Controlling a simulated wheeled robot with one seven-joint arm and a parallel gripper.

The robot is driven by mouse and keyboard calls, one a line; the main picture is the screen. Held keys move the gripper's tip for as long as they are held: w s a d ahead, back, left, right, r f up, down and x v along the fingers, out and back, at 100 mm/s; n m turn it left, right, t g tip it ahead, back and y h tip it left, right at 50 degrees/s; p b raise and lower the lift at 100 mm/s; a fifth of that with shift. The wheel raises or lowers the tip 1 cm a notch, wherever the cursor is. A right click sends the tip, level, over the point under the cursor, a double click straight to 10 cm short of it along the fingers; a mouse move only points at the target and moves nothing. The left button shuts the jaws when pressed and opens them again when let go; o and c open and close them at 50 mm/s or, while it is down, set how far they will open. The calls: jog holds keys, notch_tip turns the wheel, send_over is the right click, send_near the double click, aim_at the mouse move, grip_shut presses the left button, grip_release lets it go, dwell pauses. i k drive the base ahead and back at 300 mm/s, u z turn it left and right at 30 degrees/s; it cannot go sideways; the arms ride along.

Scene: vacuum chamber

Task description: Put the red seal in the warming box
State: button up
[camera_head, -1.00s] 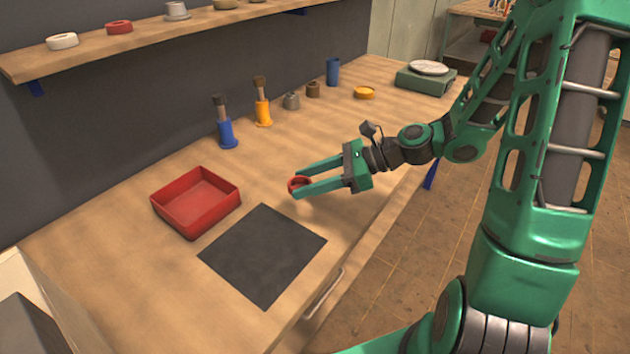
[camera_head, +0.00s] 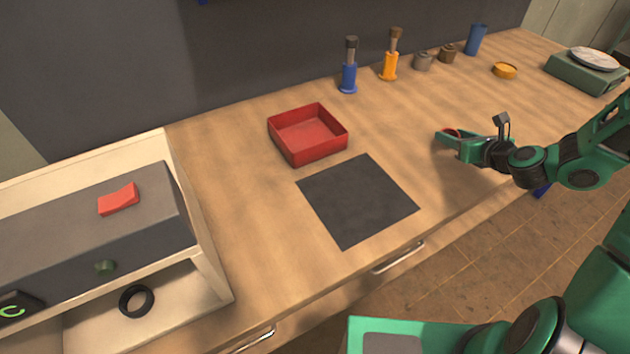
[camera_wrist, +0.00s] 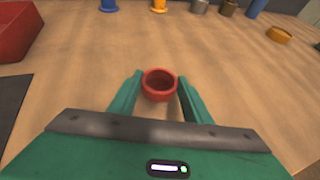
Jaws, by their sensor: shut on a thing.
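The red seal is a small red ring (camera_wrist: 159,84) between the fingertips of my gripper (camera_wrist: 158,92) in the wrist view. My gripper (camera_head: 447,141) is shut on it; in the head view the red seal (camera_head: 453,132) is partly hidden by the fingers. They are over the wooden counter, right of the dark mat. A black ring (camera_head: 136,301) lies inside that space.
A red tray (camera_head: 331,147) and a dark mat (camera_head: 358,200) lie between my gripper and the cream box. Blue (camera_head: 348,77) and orange (camera_head: 390,65) upright tools, small pots and a green scale (camera_head: 585,75) stand farther back. Counter between mat and gripper is clear.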

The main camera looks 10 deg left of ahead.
aim_at(93, 309)
jog(key=z, duration=0.4)
jog(key=k, duration=1.95)
jog(key=u, duration=0.15)
